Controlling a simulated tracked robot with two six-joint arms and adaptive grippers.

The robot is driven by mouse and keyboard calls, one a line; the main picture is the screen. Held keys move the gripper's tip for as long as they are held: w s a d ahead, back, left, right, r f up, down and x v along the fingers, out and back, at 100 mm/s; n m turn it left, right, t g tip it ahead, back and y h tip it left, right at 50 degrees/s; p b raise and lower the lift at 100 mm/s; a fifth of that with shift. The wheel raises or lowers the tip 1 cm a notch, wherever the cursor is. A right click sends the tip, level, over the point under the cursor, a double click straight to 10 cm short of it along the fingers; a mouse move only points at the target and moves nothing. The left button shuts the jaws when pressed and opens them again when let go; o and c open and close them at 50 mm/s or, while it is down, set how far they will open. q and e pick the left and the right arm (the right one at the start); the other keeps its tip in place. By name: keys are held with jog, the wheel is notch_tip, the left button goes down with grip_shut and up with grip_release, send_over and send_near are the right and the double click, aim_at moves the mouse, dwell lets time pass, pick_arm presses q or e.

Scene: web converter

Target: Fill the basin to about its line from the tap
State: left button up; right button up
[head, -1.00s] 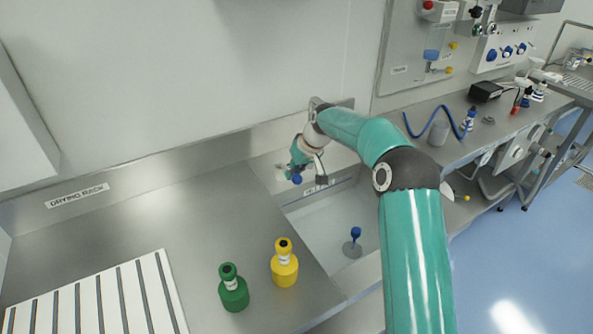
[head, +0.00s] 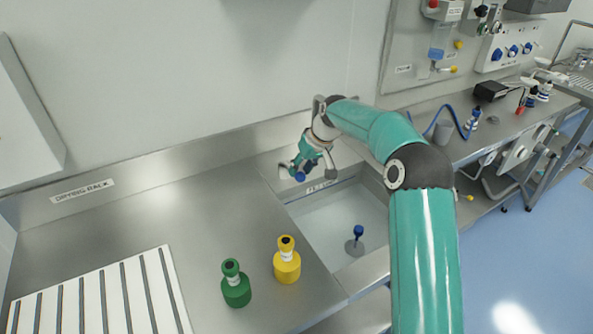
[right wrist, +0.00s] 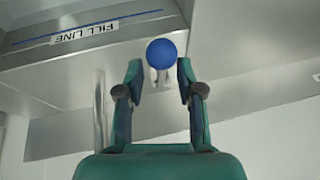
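The steel basin (head: 370,202) is sunk in the counter, with a FILL LINE label (head: 322,187) on its far wall. The right wrist view shows the label (right wrist: 84,33) and a blue line (right wrist: 130,18) close up. I cannot tell any water level. A blue round tap knob (head: 300,177) sits at the basin's back left corner. My right gripper (head: 303,165) is there, its fingers apart on either side of the knob (right wrist: 161,53), with no clear contact. A pale upright tube (right wrist: 99,112), perhaps the spout, stands beside one finger. My left gripper is out of view.
A grey disc with a blue-topped stem (head: 355,245) stands in the basin. A green bottle (head: 236,288) and a yellow bottle (head: 287,265) stand left of it, near a white slatted drying rack (head: 95,300). A blue hose (head: 463,121) and a grey cup (head: 441,133) are to the right.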

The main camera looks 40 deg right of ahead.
jog(key=v, duration=0.9)
jog(key=shift+w+r, duration=0.2)
jog(key=shift+r, duration=0.1)
